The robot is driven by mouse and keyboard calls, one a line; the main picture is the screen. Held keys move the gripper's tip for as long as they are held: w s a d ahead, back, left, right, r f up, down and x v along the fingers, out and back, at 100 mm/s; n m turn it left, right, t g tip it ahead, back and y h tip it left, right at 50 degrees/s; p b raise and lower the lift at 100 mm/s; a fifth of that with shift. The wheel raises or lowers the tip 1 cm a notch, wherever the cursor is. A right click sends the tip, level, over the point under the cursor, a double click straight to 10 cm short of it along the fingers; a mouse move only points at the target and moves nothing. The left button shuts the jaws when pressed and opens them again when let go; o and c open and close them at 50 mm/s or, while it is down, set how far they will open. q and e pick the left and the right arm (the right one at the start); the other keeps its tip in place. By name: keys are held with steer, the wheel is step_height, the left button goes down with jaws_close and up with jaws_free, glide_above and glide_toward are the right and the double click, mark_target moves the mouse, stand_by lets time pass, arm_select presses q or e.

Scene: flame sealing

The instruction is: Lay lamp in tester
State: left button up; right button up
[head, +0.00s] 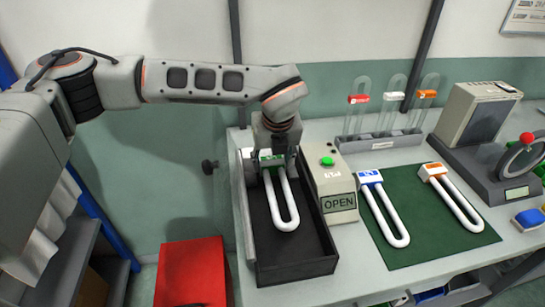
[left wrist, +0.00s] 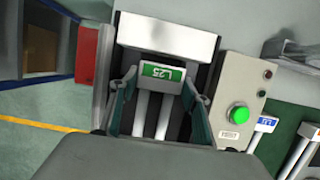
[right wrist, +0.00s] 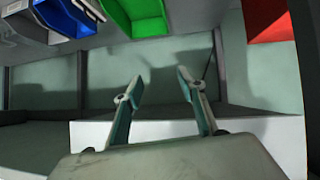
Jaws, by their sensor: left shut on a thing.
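My left gripper (head: 274,152) points down at the back of the tester and is shut on the green-capped U-shaped lamp (head: 287,218). The lamp's cap, marked L25, shows between the fingers in the left wrist view (left wrist: 162,74). The lamp's white tubes lie along the tester's dark open tray (head: 295,270); I cannot tell whether they touch its floor. The tester's control box (head: 328,180), with a green button and an OPEN sign, stands right of the tray. My right gripper (right wrist: 157,95) is open and empty in the right wrist view, away from the lamp.
A blue-capped lamp (head: 390,220) and an orange-capped lamp (head: 460,205) lie on a green mat (head: 425,245). Behind them is a rack (head: 378,143) of upright tubes. A grey machine (head: 478,115) stands at right. A red bin (head: 190,272) is left of the table.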

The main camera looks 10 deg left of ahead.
arm_select(q)
steer(key=shift+f, duration=0.65)
steer(key=shift+b+x, duration=1)
steer(key=shift+x, duration=0.05)
steer(key=o, duration=1.4)
steer(key=v, duration=1.2)
